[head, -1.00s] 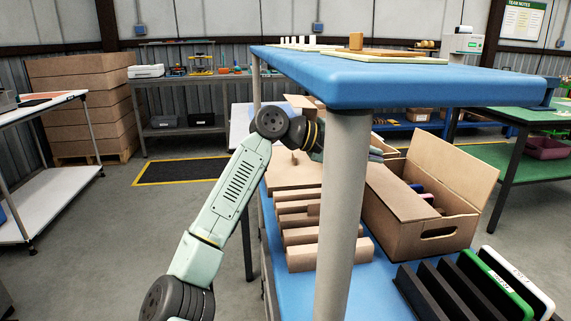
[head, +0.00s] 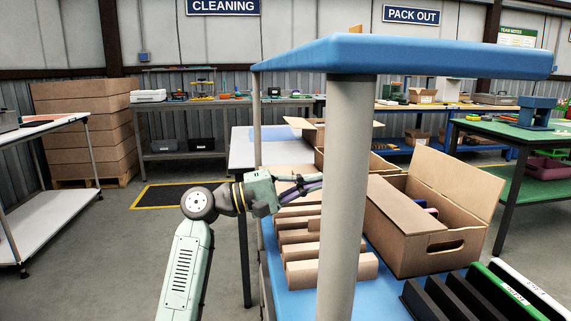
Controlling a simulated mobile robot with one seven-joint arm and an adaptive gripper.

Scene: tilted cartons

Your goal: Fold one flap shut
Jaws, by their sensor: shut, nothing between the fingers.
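A brown carton (head: 429,256) with a hand hole sits on the blue bench right of the grey post. Its far-right flap (head: 457,182) stands up, leaning outward. Its left flap (head: 401,219) slopes down on the side toward the post. A few coloured items show inside. A second open carton (head: 382,164) stands behind, with flaps spread out; the post hides part of it. My gripper (head: 318,184) points right, just left of the post, above the row of brown blocks. It is shut and empty, apart from the near carton's flaps. Its tips are close to the post's edge in view.
The grey post (head: 343,200) and blue upper shelf (head: 410,58) stand between my view and the cartons. Brown blocks (head: 318,272) line the bench left of the post. A rack of dark and light panels (head: 470,297) is at front right.

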